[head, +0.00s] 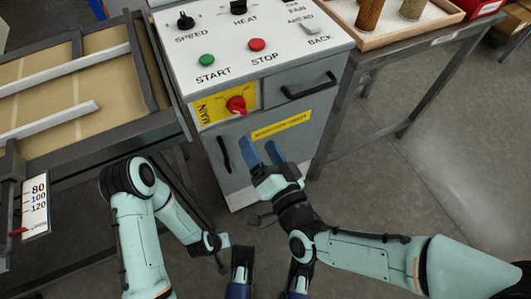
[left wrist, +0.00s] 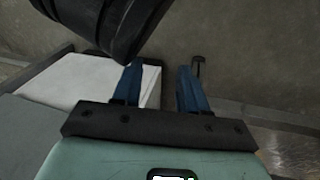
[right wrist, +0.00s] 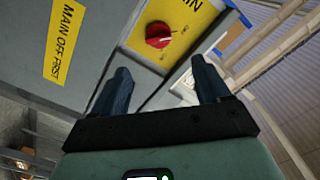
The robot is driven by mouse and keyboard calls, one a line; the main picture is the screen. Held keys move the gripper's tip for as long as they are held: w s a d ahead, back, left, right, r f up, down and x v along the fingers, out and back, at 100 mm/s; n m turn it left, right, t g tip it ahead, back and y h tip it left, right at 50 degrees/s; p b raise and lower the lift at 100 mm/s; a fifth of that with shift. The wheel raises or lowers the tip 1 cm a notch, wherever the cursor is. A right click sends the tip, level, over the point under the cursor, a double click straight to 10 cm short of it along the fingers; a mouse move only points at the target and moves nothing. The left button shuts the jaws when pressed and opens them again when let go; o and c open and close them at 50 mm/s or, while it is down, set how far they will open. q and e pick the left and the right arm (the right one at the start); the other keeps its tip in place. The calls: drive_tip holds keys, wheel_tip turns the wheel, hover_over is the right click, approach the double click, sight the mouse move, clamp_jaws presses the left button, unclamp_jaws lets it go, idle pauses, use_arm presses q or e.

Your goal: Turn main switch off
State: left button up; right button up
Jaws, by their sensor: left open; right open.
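The main switch (head: 236,105) is a red rotary knob on a yellow plate marked MAIN, on the front of the grey control cabinet. It also shows in the right wrist view as a red knob (right wrist: 159,35) beyond my fingertips. My right gripper (head: 262,153) is open and empty, in front of the cabinet below and right of the knob, apart from it. In the right wrist view its blue fingers (right wrist: 160,88) have nothing between them. My left gripper (head: 241,262) is low at the bottom of the head view. In the left wrist view its fingers (left wrist: 160,85) are open and empty.
The cabinet top carries a SPEED knob (head: 186,21), a green START button (head: 206,60) and a red STOP button (head: 256,44). A black handle (head: 308,87) sticks out right of the switch. A yellow label (head: 281,126) is below. A conveyor frame (head: 160,128) stands left.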

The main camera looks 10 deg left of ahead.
use_arm(q)
drive_tip(key=shift+g, duration=0.7)
drive_tip(key=shift+s+a+f+b, duration=0.15)
drive_tip(key=shift+s+f+b, duration=0.2)
drive_tip(key=shift+s+f, duration=0.55)
drive_tip(key=shift+s+a+f+b, duration=0.1)
drive_tip(key=shift+s+f+b, duration=0.2)
drive_tip(key=shift+s+f, duration=0.6)
use_arm(e)
drive_tip(key=shift+v, duration=0.95)
use_arm(q)
drive_tip(key=shift+s+r, duration=0.1)
drive_tip(key=shift+r, duration=0.1)
use_arm(e)
drive_tip(key=shift+f, duration=0.1)
